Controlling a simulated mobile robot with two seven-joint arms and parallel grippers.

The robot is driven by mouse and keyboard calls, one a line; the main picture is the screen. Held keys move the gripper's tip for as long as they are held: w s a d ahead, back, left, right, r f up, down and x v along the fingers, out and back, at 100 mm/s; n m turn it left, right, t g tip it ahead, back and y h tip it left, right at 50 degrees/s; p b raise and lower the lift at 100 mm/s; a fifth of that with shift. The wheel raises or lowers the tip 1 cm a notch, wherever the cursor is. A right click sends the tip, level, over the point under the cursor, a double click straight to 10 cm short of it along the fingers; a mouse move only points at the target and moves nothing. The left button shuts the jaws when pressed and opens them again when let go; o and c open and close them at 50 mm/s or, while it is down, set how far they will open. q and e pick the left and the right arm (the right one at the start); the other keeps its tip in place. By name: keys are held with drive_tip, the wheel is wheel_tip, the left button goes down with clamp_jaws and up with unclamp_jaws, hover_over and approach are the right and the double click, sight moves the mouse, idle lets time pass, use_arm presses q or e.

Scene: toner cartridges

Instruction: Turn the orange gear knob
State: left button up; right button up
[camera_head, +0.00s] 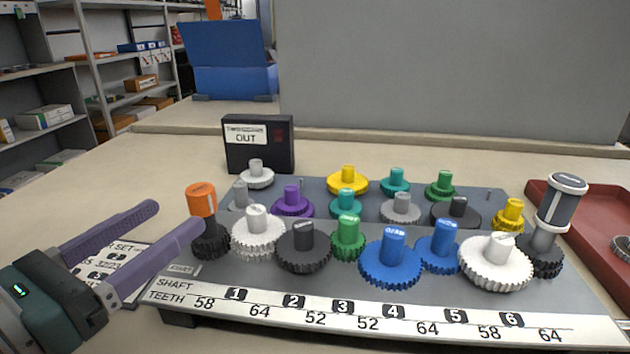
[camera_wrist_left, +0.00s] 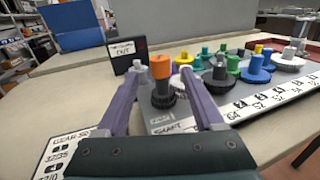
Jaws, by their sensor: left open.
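The orange knob (camera_head: 201,199) stands upright on a dark gear (camera_head: 210,241) at the left end of the gear board (camera_head: 400,292). My left gripper (camera_head: 178,218) is open and empty, with purple fingers, to the left of the knob and pointing towards it. In the left wrist view the orange knob (camera_wrist_left: 160,66) and its dark gear (camera_wrist_left: 163,95) appear between and beyond the two fingertips (camera_wrist_left: 150,78). I see no contact between the fingers and the knob. My right gripper does not show.
Several gears crowd the board right of the knob, including a white one (camera_head: 257,237) close by. A black OUT box (camera_head: 258,145) stands behind. A printed card (camera_head: 138,290) lies under my left gripper.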

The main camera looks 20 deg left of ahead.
use_arm(q)
drive_tip(key=w, duration=0.9)
drive_tip(key=shift+w+d+r, duration=0.1)
drive_tip(key=shift+w+d, duration=0.15)
drive_tip(key=shift+d, duration=0.1)
drive_tip(key=shift+c, duration=0.3)
clamp_jaws()
